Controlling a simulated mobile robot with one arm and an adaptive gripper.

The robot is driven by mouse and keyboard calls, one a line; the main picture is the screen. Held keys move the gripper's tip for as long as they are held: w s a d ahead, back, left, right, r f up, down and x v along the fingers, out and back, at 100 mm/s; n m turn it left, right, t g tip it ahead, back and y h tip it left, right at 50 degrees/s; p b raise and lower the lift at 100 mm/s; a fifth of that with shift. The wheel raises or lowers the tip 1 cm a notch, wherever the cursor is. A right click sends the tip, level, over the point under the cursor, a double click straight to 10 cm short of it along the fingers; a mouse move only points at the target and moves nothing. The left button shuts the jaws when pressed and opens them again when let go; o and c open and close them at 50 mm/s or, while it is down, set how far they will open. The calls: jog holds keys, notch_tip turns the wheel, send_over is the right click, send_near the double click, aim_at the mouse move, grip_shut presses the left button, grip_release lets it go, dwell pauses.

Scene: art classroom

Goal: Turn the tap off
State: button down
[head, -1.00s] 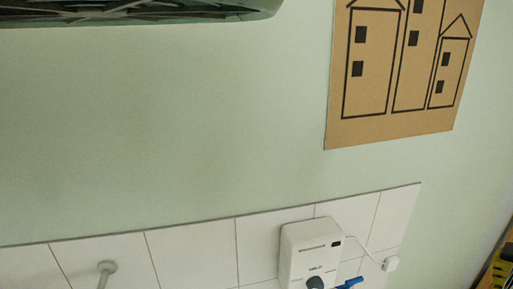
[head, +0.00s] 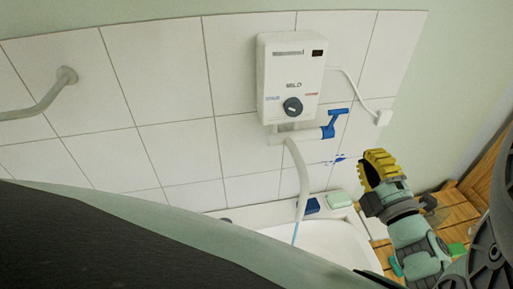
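The tap (head: 290,137) is a white pipe fitting under a white water heater (head: 290,75) on the tiled wall. Its blue T-shaped lever (head: 335,122) sticks out at the right end. The white spout (head: 302,180) curves down over the white basin (head: 330,245). A thin blue stream of water (head: 295,233) falls from the spout. My gripper (head: 378,168), with yellow ribbed fingers, is to the right of and below the lever in the picture, apart from it. The fingers overlap in this view, so their opening cannot be told.
A blue item (head: 312,205) and a pale green soap bar (head: 340,200) lie on the basin's back rim. A grey wall rail (head: 45,100) is at the left. A white cable runs to a socket (head: 383,118). Wooden furniture (head: 470,195) stands at the right.

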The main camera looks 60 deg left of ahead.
aim_at(335, 110)
jog(key=shift+n+g, duration=0.3)
jog(key=p+x, duration=0.3)
jog(key=x, duration=0.1)
jog(key=p+x, duration=0.3)
jog(key=x, duration=0.2)
jog(key=f+p+x, duration=0.1)
jog(key=p+x, duration=0.3)
jog(key=x, duration=0.1)
jog(key=shift+a+f, duration=0.1)
